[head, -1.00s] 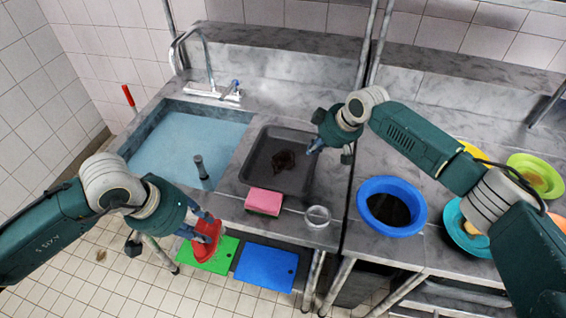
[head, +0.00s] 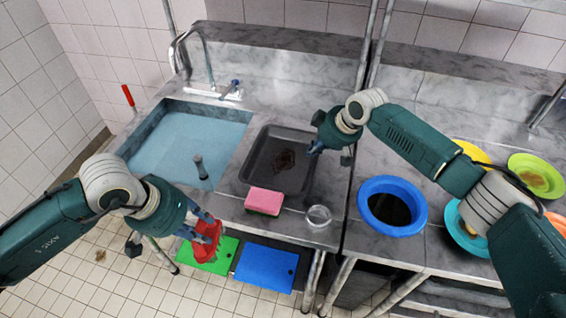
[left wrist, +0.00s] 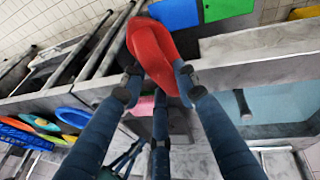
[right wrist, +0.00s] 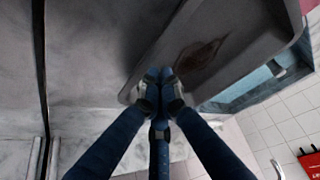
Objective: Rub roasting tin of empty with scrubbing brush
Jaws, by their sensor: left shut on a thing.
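The dark grey roasting tin (head: 262,172) lies on the steel counter right of the sink, with a brown stain (head: 284,160) on its floor. The tin and stain also show in the right wrist view (right wrist: 204,52). My left gripper (head: 205,222) is shut on a red thing (head: 206,243), apparently the scrubbing brush, in front of the counter, away from the tin. The red thing fills the top middle of the left wrist view (left wrist: 152,48), and its far side is hidden. My right gripper (head: 314,149) is at the tin's right rim, fingertips together; whether they pinch the rim is unclear.
A pink sponge (head: 263,201) and a clear glass (head: 318,215) stand in front of the tin. The water-filled sink (head: 180,145) is left. A blue bowl (head: 391,228) with dark contents and several coloured plates are right. Green (head: 212,262) and blue (head: 264,268) boards lie below the counter.

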